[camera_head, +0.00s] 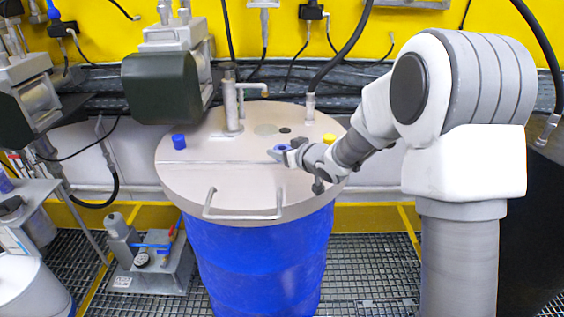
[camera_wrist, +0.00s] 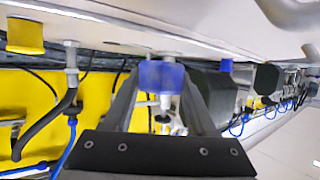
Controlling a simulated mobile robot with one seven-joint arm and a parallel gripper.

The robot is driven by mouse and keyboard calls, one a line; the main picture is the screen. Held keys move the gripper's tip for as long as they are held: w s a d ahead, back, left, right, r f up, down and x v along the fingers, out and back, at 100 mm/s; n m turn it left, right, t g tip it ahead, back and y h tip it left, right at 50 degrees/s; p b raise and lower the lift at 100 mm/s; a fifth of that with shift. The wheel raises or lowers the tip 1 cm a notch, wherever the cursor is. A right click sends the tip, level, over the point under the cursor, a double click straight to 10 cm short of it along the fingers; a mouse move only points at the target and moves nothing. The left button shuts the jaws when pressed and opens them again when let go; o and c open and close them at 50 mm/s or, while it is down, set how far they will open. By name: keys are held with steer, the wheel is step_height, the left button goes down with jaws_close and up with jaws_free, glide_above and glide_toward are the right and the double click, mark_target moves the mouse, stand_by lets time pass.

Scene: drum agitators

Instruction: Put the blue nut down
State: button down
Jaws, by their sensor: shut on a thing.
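A blue nut (camera_wrist: 162,75) sits between the two fingertips of my gripper (camera_wrist: 163,85) in the wrist view, and the gripper is shut on it. In the head view this nut (camera_head: 281,148) shows at the tip of my gripper (camera_head: 284,153), over the right part of the drum lid (camera_head: 225,180). The nut is close to the lid surface; I cannot tell whether it touches. Another blue nut (camera_head: 179,141) stands on the lid's left side. A yellow nut (camera_head: 329,139) stands at the lid's right edge, beside my gripper, and also shows in the wrist view (camera_wrist: 25,35).
The lid tops a blue drum (camera_head: 255,260) and has a front handle (camera_head: 243,215) and an upright pipe fitting (camera_head: 232,105). A dark-fronted motor unit (camera_head: 160,88) hangs behind left. The lid's front middle is clear. A small pump unit (camera_head: 150,265) stands on the floor grating at left.

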mark_target(282, 171)
steer(key=shift+w+a+f, duration=0.1)
steer(key=shift+f, duration=0.95)
steer(key=shift+w+f, duration=0.1)
steer(key=shift+f, duration=0.9)
steer(key=shift+f, duration=0.15)
steer(key=shift+c, duration=1)
jaws_free()
